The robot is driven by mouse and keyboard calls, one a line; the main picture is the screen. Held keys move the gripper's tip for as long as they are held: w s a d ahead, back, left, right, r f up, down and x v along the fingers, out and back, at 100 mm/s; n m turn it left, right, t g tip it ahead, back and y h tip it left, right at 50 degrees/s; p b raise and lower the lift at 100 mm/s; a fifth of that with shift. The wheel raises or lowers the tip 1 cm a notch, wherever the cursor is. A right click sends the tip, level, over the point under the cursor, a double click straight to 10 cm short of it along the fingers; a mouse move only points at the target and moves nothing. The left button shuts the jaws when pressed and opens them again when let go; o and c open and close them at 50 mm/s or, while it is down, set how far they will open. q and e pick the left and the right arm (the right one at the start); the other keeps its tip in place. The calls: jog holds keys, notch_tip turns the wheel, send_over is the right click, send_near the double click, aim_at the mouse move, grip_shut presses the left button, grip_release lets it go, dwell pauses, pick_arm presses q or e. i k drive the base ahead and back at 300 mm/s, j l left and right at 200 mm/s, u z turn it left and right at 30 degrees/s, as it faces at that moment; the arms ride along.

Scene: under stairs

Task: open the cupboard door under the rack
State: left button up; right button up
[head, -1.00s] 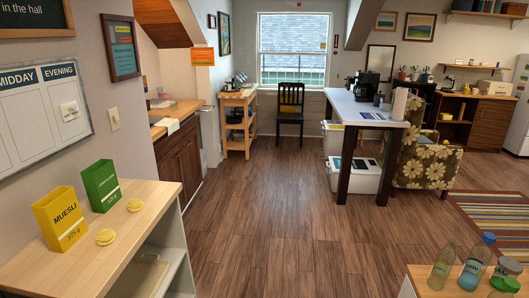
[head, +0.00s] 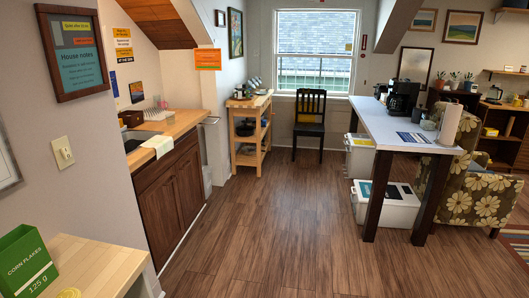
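A dark brown wooden cupboard (head: 168,199) stands under the light wood counter at the left, below the sloped ceiling. Two door fronts show on it, a nearer one (head: 157,218) and a farther one (head: 190,180), and both look shut. Handles are too small to make out. Neither of my grippers is in view.
A light wood shelf (head: 95,262) with a green corn flakes box (head: 27,262) is at near left. A wooden trolley (head: 249,132) stands beyond the cupboard. A tall white table (head: 405,122) with white bins under it is at right. The wooden floor (head: 265,225) between is clear.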

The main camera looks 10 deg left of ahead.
aim_at(188, 170)
jog(key=i+j+z, duration=0.1)
jog(key=i, duration=1.55)
jog(key=i+j, duration=0.15)
jog(key=i, duration=0.65)
jog(key=i+j, duration=0.15)
jog(key=i, duration=0.65)
